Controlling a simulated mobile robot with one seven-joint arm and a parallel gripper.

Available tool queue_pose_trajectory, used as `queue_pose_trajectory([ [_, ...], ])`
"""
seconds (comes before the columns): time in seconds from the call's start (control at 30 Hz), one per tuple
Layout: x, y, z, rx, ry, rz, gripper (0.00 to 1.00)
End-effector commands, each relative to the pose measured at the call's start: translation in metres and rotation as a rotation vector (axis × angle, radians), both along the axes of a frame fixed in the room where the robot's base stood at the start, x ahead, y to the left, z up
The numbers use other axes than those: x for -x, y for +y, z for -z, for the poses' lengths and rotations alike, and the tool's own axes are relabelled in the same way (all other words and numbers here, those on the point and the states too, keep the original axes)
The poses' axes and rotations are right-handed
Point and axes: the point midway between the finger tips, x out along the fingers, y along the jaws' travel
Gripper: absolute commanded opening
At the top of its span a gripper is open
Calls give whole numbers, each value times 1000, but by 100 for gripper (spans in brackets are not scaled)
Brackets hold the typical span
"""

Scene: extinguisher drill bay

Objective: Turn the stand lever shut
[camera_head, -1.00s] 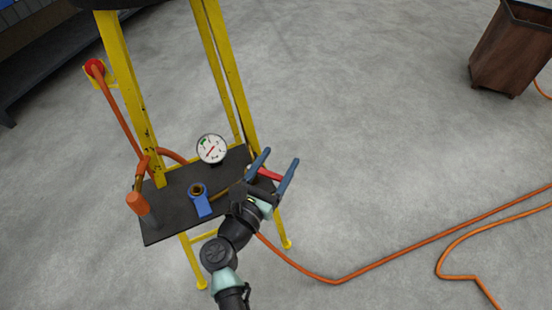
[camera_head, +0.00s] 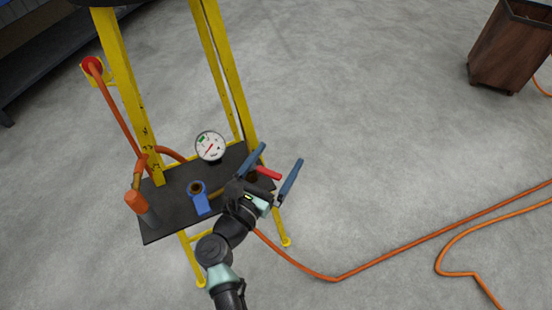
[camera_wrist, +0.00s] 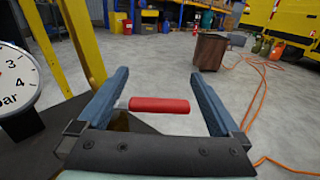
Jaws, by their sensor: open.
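The red lever handle (camera_head: 268,173) sticks out at the right end of the black stand shelf (camera_head: 170,213). My gripper (camera_head: 283,153) is open, with one blue finger on each side of the red handle. In the wrist view, the red handle (camera_wrist: 159,105) lies crosswise between the open fingers (camera_wrist: 160,73), with gaps at both ends, so neither finger appears to touch it. The lever's base is mostly hidden behind my gripper. A blue lever-like part (camera_head: 201,204) sits on the shelf further left.
A pressure gauge (camera_head: 210,146) stands at the shelf's back, close to the left finger in the wrist view. Yellow stand posts (camera_head: 232,75) rise behind. Orange hose (camera_head: 380,256) lies on the floor at right. A brown bin (camera_head: 510,50) stands far off, with clear floor between.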

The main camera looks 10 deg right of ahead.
Motion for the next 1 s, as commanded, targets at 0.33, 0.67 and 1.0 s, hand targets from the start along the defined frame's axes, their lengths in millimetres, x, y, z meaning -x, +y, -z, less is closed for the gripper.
queue_pose_trajectory([
  [0.33, 0, 0, -49, -1, -3, 0, 100],
  [0.67, 0, 0, -97, -1, -2, 0, 100],
  [1.0, 0, 0, -100, 0, 0, 0, 100],
])
